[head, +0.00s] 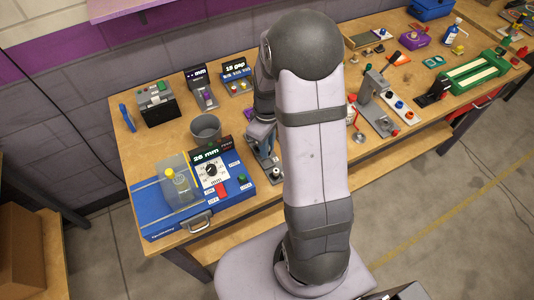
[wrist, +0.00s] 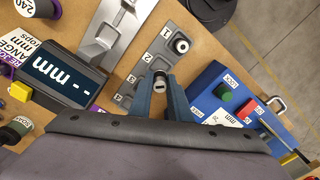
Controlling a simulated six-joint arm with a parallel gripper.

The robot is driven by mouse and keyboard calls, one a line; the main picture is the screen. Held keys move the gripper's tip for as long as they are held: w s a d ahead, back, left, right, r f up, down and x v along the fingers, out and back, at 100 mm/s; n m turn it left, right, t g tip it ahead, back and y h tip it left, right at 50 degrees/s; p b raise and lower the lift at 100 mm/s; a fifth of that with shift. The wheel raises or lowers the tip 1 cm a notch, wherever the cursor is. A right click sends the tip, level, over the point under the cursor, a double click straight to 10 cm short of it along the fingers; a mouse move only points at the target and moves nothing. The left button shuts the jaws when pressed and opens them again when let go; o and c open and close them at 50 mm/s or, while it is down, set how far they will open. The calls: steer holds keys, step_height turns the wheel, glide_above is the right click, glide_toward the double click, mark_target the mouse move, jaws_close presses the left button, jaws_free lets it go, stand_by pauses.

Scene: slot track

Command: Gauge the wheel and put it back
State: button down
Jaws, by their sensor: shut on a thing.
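My gripper (wrist: 160,86) is shut on a small grey round piece, probably the wheel (wrist: 160,82), held between its two blue-grey fingertips. The piece is at the slot beside number 2 of the grey numbered track (wrist: 123,97); I cannot tell whether it is seated or just above. A black-rimmed wheel with a pale centre (wrist: 181,45) sits beside number 1. In the head view my gripper (head: 262,138) is over the track (head: 267,170), and the held piece is too small or hidden there to make out.
A dark display reading "-- mm" (wrist: 62,72) stands left of the track in the wrist view. A blue device (head: 150,205) reading "26 mm" and a grey cup (head: 205,128) stand left of it in the head view. My arm hides the bench's middle.

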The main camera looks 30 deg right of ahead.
steer(key=shift+f+p, duration=0.5)
steer(key=shift+f, duration=1.9)
steer(key=shift+f, duration=0.1)
steer(key=shift+f, duration=0.15)
steer(key=c, duration=1.7)
jaws_free()
steer(key=shift+o, duration=0.2)
step_height(320, 180, up, 11)
steer(key=b, duration=0.2)
steer(key=shift+b, duration=0.4)
steer(key=shift+r, duration=0.8)
